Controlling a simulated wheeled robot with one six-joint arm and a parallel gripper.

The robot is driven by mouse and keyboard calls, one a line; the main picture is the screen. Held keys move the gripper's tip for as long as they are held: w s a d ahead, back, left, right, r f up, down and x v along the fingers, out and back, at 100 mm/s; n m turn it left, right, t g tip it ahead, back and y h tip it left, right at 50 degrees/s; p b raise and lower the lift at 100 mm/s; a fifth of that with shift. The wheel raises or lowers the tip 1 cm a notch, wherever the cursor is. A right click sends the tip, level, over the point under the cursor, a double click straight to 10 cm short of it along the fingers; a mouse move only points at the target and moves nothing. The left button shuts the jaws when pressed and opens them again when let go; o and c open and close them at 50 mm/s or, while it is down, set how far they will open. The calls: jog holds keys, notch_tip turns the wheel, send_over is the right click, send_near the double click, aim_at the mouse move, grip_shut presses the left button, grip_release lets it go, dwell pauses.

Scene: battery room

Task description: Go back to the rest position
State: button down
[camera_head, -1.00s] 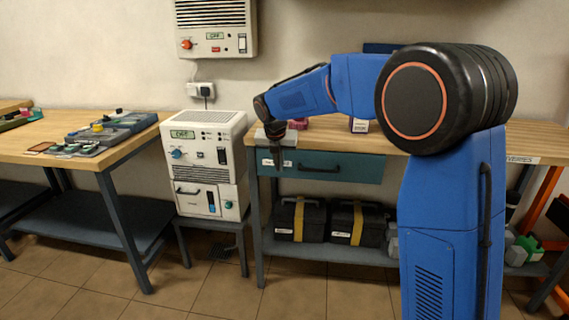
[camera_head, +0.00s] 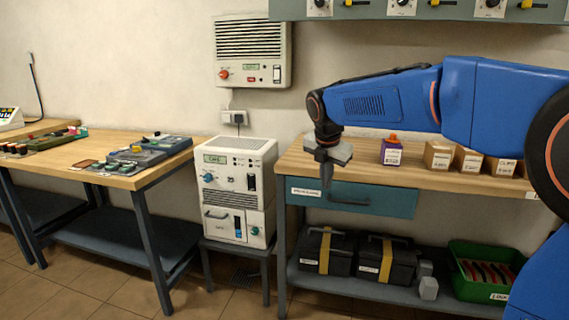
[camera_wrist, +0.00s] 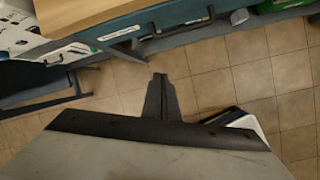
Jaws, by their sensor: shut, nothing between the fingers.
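My gripper (camera_head: 327,172) hangs at the end of my blue arm in the head view, pointing down in front of the right bench's left end. In the wrist view its fingers (camera_wrist: 160,80) are together, with nothing between them and tiled floor behind. The right bench (camera_head: 293,160) has a wooden top and a teal drawer (camera_head: 385,200) that is closed. The gripper appears in front of the drawer's left part; whether it touches anything there I cannot tell, though the wrist view shows open floor around the fingertips.
A white cabinet unit (camera_head: 222,178) stands left of the bench. Black cases (camera_head: 325,252) and a green crate (camera_head: 462,272) are on the lower shelf. A left table (camera_head: 120,180) holds battery trays. Floor between is clear.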

jog(key=s+d+m, duration=0.7)
jog(key=s+m, duration=0.1)
jog(key=s, duration=0.3)
jog(key=s+d+f+m, duration=0.2)
jog(key=s+f+m, duration=0.2)
jog(key=s, duration=0.5)
jog(key=s+d+f+m, duration=0.3)
jog(key=s+f+m, duration=0.1)
jog(key=s+m, duration=0.5)
jog(key=s+d+f+m+y, duration=0.1)
jog(key=s+d+f+m, duration=0.2)
jog(key=s+f+m, duration=0.2)
jog(key=s+m, duration=0.2)
jog(key=s, duration=0.2)
jog(key=shift+t, duration=0.4)
